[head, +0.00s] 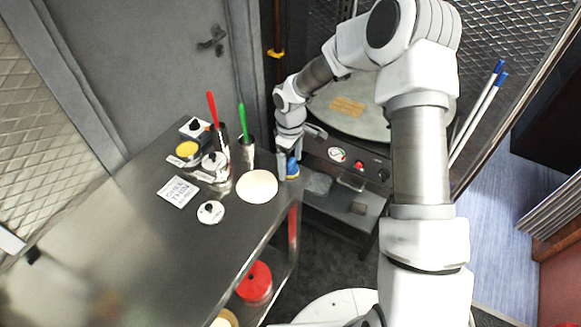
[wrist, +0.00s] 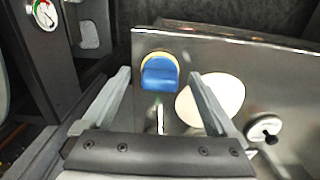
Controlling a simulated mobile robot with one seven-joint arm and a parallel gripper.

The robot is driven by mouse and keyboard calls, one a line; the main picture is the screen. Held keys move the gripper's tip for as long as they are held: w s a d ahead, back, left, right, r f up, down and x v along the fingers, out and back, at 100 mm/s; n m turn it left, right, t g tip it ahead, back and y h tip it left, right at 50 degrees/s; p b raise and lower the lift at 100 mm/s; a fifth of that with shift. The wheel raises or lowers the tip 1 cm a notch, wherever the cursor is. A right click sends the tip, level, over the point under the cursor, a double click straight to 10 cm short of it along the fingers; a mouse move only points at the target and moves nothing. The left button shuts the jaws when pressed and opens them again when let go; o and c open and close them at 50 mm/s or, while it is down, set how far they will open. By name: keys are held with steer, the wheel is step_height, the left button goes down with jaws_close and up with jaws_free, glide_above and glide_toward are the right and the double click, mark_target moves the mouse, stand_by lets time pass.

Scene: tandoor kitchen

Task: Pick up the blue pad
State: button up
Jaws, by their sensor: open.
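The blue pad (wrist: 160,76) has a yellow edge on one side and sits near the corner of the steel table (wrist: 222,58). In the head view the blue pad (head: 292,168) shows only in part, just below my gripper (head: 287,172) at the table's right end. In the wrist view my gripper (wrist: 163,88) is open, with the pad in line between its two fingers and beyond them. I see no contact between the fingers and the pad. The gripper hides part of the pad in the head view.
A round cream disc (head: 257,186) lies close beside the pad. A white-lidded pot (head: 211,212) is nearer. The tandoor (head: 350,112) with its gauge panel stands right of the table.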

mark_target(293, 161)
jaws_close()
stand_by(0.3)
steer(key=shift+r, duration=0.2)
steer(key=shift+w+r, duration=0.1)
steer(key=shift+r, duration=0.15)
steer(key=r, duration=0.3)
steer(key=shift+d+r, duration=0.4)
steer(key=s+d+r, duration=0.2)
steer(key=d+r, duration=0.1)
steer(key=d, duration=0.2)
steer(key=s+d+r+b, duration=0.1)
steer(key=s+d+r, duration=0.1)
steer(key=d, duration=0.3)
steer(key=shift+d+r, duration=0.15)
steer(key=shift+r, duration=0.55)
